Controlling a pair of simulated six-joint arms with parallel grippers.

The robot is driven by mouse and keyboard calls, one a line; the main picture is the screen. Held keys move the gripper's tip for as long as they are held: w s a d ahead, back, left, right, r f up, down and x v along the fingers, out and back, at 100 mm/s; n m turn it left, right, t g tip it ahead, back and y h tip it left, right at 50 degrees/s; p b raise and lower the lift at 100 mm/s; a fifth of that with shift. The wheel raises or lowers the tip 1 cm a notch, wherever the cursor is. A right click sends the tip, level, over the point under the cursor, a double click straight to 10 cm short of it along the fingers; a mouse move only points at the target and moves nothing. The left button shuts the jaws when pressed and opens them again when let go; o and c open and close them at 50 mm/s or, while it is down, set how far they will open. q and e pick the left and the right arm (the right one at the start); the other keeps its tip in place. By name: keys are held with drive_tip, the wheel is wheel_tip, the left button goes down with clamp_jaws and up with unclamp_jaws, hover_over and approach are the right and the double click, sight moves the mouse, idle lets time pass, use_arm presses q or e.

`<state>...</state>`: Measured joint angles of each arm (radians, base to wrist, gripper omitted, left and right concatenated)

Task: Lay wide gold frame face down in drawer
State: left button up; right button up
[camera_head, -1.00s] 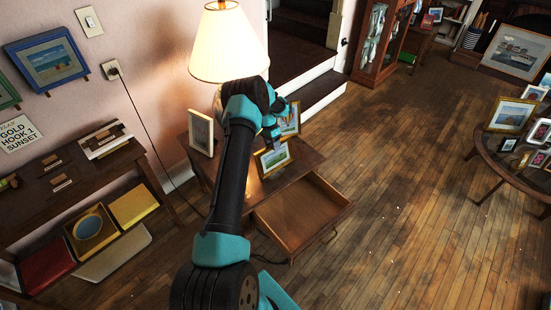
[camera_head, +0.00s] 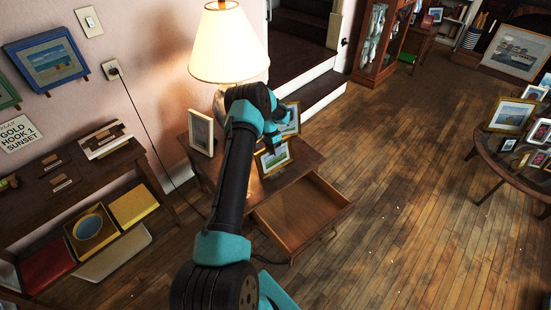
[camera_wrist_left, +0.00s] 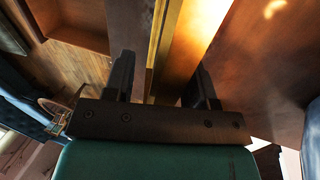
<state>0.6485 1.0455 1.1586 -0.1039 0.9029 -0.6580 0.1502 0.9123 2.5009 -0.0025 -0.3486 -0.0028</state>
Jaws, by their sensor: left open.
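A gold-framed picture (camera_head: 273,160) stands tilted on the small side table (camera_head: 305,157). A second gold-framed picture (camera_head: 291,122) stands behind it, partly hidden by my arm; which is the wide one is hard to tell. The table's drawer (camera_head: 300,213) is pulled out and looks empty. My left gripper (camera_head: 277,141) is at the top edge of the front frame. In the left wrist view its two fingers (camera_wrist_left: 162,85) are apart, with a gold frame edge (camera_wrist_left: 166,40) between them. Contact cannot be told. My right gripper is not in view.
A lit lamp (camera_head: 228,45) and a pale-framed picture (camera_head: 201,132) stand at the table's back left. A shelf table (camera_head: 75,175) is at left. A round table (camera_head: 490,150) with several frames is at right. The floor in front of the drawer is clear.

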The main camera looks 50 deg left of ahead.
use_arm(q)
drive_tip(key=shift+f, duration=0.2)
idle(0.3)
drive_tip(key=shift+c, duration=0.4)
clamp_jaws()
